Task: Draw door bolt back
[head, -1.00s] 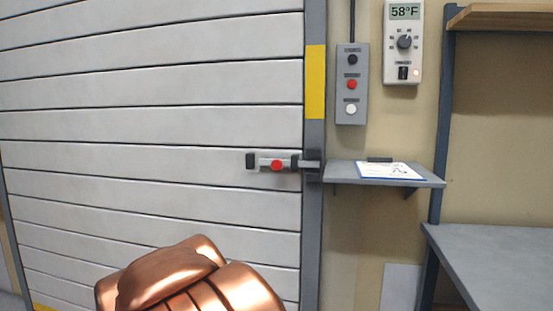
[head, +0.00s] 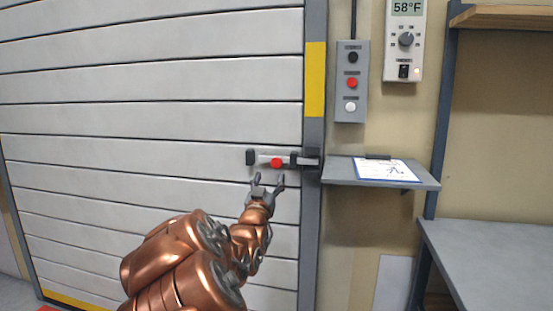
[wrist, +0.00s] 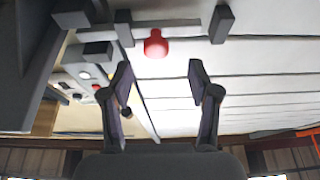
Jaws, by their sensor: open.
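The door bolt (head: 298,161) is a light metal bar with dark brackets and a red knob (head: 276,163), mounted across the right edge of the white slatted door (head: 150,120). The bar reaches right to the grey door frame. My gripper (head: 267,182) is open and empty, just below and slightly left of the knob in the head view. In the wrist view the red knob (wrist: 156,44) shows ahead of my open fingers (wrist: 160,82), about midway between them, and the bolt bar (wrist: 180,24) runs across the top. Fingers and knob appear apart.
A small grey shelf (head: 338,172) with a clipboard (head: 385,169) juts out right of the door frame. A button box (head: 351,82) and a thermostat (head: 404,40) hang above it. A grey workbench (head: 480,255) stands at lower right. The door face left of the bolt is clear.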

